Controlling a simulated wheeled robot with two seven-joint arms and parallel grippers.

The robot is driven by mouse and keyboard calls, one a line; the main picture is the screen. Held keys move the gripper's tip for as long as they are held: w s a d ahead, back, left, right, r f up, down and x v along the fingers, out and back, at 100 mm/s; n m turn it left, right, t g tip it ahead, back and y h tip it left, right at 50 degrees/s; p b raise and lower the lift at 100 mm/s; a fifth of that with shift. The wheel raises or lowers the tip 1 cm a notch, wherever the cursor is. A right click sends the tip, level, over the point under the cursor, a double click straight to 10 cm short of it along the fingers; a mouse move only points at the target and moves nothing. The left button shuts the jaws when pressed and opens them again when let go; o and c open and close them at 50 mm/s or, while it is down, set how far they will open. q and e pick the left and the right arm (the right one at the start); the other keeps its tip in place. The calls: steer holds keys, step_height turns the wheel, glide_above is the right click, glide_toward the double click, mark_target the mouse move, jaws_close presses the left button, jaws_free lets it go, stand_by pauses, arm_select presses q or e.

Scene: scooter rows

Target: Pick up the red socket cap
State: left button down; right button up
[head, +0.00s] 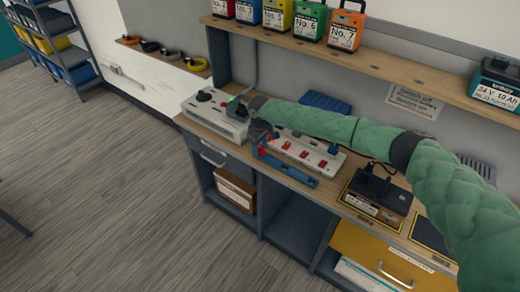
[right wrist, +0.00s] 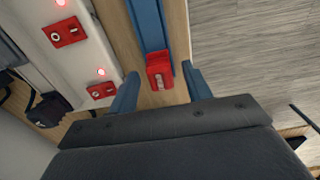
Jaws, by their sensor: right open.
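The red socket cap (right wrist: 160,68) shows in the right wrist view as a small red block with a pale marking, at the near end of a blue strip. In the head view a bit of red (head: 261,151) shows at the left end of the blue strip (head: 290,169), partly hidden by my gripper. My right gripper (head: 263,136) is over that end of the strip. In the right wrist view its blue fingers (right wrist: 161,84) are spread apart, one on either side of the cap, and I see no grip on it. My left gripper is not in view.
A white panel (head: 338,158) with red switches and lit red lamps lies beside the strip. The shelf (head: 400,72) with coloured battery packs runs above. The floor in front is clear.

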steer(key=shift+f, duration=0.25)
steer(key=c, duration=1.1)
steer(key=shift+o, duration=0.2)
